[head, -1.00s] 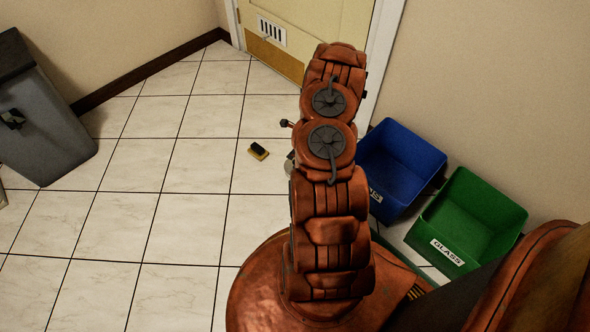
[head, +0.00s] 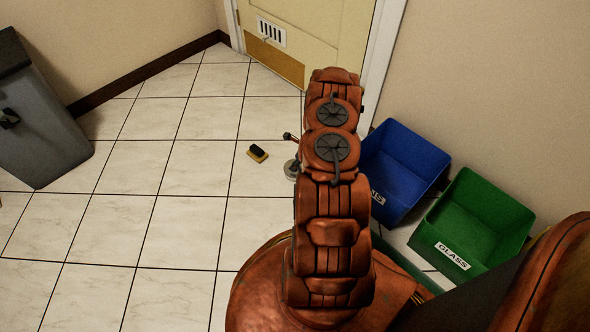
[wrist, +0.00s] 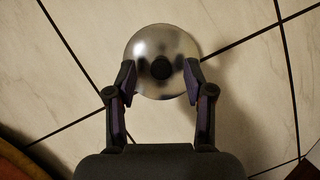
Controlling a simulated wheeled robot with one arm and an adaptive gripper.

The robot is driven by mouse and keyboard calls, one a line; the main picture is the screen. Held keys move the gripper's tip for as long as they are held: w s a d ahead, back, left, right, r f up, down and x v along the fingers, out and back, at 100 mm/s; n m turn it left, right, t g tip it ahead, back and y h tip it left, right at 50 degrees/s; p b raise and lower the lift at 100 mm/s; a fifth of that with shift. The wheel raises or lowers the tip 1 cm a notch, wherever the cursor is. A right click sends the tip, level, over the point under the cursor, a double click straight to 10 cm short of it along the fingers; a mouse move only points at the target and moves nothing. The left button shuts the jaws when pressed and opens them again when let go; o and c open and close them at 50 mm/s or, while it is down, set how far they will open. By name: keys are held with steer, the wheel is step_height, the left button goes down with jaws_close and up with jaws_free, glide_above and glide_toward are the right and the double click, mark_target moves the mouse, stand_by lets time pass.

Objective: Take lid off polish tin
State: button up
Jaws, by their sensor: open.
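I cannot tell whether the fingertips touch the lid. The seam between lid and tin is not visible.
A blue bin (head: 400,170) and a green glass bin (head: 470,225) stand to the right by the wall. A grey bin (head: 40,125) is at the left.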

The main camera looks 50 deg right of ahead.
steer(key=shift+x, duration=1)
steer(key=shift+w, duration=0.1)
steer(key=shift+c, duration=0.5)
jaws_close()
